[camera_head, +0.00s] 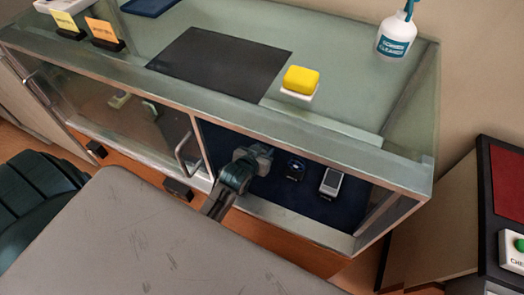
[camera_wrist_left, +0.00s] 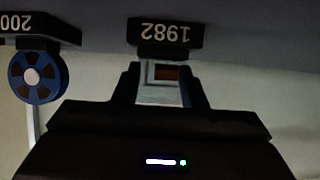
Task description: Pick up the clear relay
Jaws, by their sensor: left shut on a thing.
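The clear relay (camera_wrist_left: 165,84) shows in the left wrist view as a small see-through block with a dark reddish part inside. It sits between the two dark fingers of my left gripper (camera_wrist_left: 160,88), which is shut on it. It is close to the black "1982" placard (camera_wrist_left: 166,36); I cannot tell if it touches its support. In the head view my left gripper (camera_head: 257,157) reaches into the right compartment of the display cabinet and largely hides the relay. My right gripper is not in view.
Inside the compartment, a blue reel (camera_head: 296,166) and a silver device (camera_head: 331,182) stand right of the gripper. The glass cabinet top (camera_head: 200,22) carries a black mat (camera_head: 220,62), a yellow sponge (camera_head: 301,79) and a cleaner bottle (camera_head: 396,35). A metal door handle (camera_head: 183,153) is left of my arm.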

